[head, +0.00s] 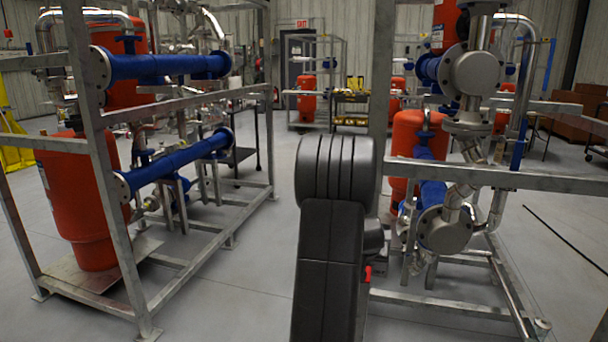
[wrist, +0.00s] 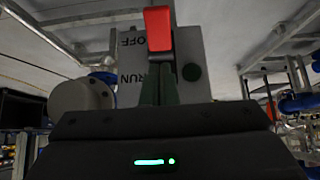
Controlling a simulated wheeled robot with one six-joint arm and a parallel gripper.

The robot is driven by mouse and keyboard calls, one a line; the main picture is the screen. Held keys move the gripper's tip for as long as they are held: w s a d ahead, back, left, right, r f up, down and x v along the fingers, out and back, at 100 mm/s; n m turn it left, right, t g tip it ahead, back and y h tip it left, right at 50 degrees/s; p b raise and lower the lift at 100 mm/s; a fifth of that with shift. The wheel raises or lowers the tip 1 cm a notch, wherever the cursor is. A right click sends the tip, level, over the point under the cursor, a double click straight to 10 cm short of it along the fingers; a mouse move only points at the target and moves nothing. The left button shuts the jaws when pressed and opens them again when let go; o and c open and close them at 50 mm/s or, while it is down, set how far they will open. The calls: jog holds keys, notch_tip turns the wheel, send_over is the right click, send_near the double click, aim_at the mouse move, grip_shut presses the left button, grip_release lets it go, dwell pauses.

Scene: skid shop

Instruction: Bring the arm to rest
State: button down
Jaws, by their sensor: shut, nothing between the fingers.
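In the wrist view my gripper (wrist: 159,88) has its two dark fingers together, with nothing visible between them. Just past the fingertips is a grey panel (wrist: 190,45) marked OFF and RUN. A red handle (wrist: 158,28) stands out on this panel, in line with the fingers; I cannot tell whether they touch it. A dark round spot (wrist: 191,72) is on the panel beside the fingers. In the head view my dark arm (head: 330,240) rises in the middle and hides my gripper. A small red piece (head: 367,272) shows at the arm's right edge.
A steel frame with blue pipes (head: 170,66) and a red tank (head: 80,200) stands at left. Another frame with a red tank (head: 405,140) and steel flanges (head: 477,72) stands close at right. Grey floor (head: 235,285) is open between the left frame and my arm.

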jog(key=shift+w+d+r+g+p, duration=0.1)
jog(key=shift+w+r+g+p, duration=0.45)
jog(key=shift+p, duration=3.6)
jog(key=g+p, duration=0.1)
jog(key=p, duration=0.3)
jog(key=g+y+p, duration=0.1)
jog(key=p, duration=0.4)
jog(key=shift+s+f+p, duration=0.2)
jog(key=shift+s+p, duration=0.1)
jog(key=shift+s, duration=0.05)
